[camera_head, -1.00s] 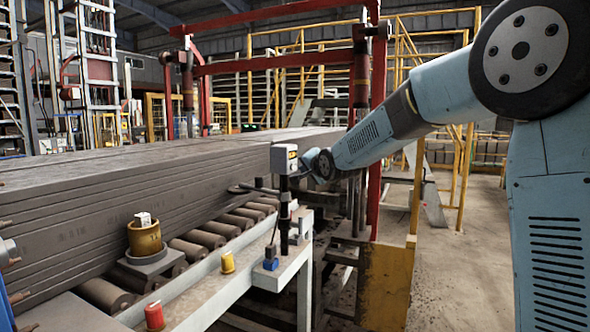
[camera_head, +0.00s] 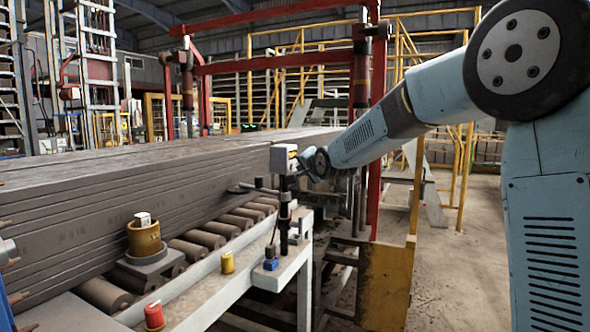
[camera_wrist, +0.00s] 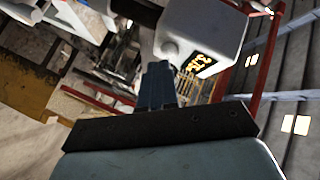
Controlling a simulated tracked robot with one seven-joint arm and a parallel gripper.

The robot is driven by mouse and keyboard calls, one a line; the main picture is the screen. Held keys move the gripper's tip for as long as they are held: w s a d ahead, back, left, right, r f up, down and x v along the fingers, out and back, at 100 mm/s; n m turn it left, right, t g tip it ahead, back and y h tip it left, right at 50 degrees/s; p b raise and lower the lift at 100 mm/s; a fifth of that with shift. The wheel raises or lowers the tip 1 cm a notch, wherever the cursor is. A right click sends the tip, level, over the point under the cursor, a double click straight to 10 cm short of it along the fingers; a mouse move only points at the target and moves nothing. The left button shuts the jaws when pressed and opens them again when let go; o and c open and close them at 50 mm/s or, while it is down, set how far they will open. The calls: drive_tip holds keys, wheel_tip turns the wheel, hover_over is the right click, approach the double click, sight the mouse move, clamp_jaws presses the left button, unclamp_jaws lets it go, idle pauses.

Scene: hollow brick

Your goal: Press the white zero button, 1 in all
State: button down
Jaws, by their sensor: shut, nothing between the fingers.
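A white gauge box (camera_head: 284,158) with a small yellow display stands on a dark upright post beside the roller line. In the wrist view the white box (camera_wrist: 204,32) fills the upper middle and its display shows lit yellow digits. A pale round knob (camera_wrist: 169,48) sticks out of the box; I cannot tell for sure that it is the zero button. My gripper (camera_wrist: 157,70) is shut and empty, its dark fingertips close to the knob and the box's lower edge. I cannot tell whether they touch. In the head view my gripper is beside the box's right side, mostly hidden.
A long stack of dark slabs (camera_head: 150,190) lies left of the gauge, along rollers (camera_head: 200,252). A pale ledge (camera_head: 190,296) carries a red button (camera_head: 154,316) and a yellow button (camera_head: 228,263). A yellow panel (camera_head: 386,292) and a red frame stand nearby.

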drive_tip(key=shift+w+a, duration=0.15)
drive_tip(key=shift+a, duration=0.25)
idle(0.4)
idle(0.4)
drive_tip(key=shift+s+d, duration=0.3)
drive_tip(key=shift+d, duration=0.5)
drive_tip(key=shift+s+d, duration=0.3)
drive_tip(key=shift+d, duration=0.5)
drive_tip(key=shift+s+d, duration=0.25)
drive_tip(key=shift+d, duration=0.5)
drive_tip(key=shift+s+d, duration=0.3)
drive_tip(key=shift+d, duration=0.5)
